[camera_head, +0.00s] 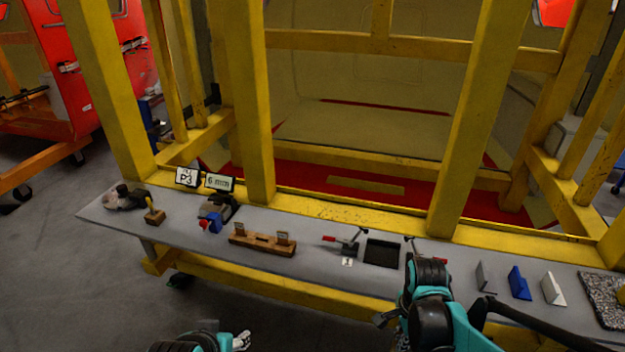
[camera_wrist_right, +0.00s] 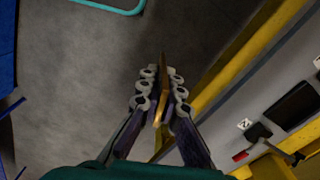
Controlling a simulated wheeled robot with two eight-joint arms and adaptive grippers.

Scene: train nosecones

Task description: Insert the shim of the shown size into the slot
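My right gripper (camera_wrist_right: 160,95) is shut on a thin, upright yellow-orange shim (camera_wrist_right: 164,84) in the right wrist view, held over the floor in front of the bench. In the head view my right gripper (camera_head: 384,318) is mostly hidden by its own arm, and the shim is not visible there. A sign (camera_head: 219,182) reads "6 mm". A brown wooden block (camera_head: 262,243) with a dark slot and small labels lies on the bench. Grey (camera_head: 485,277), blue (camera_head: 519,283) and white (camera_head: 553,289) shims stand at the right. My left gripper (camera_head: 241,340) is low at the front; its opening is unclear.
The grey bench (camera_head: 330,279) runs across the yellow frame. A sign reading "P3" (camera_head: 187,177), a blue-and-black tool (camera_head: 214,217), a red-handled clamp (camera_head: 345,243), a black tray (camera_head: 382,253) and a speckled slab (camera_head: 604,300) are on it. Yellow posts rise behind.

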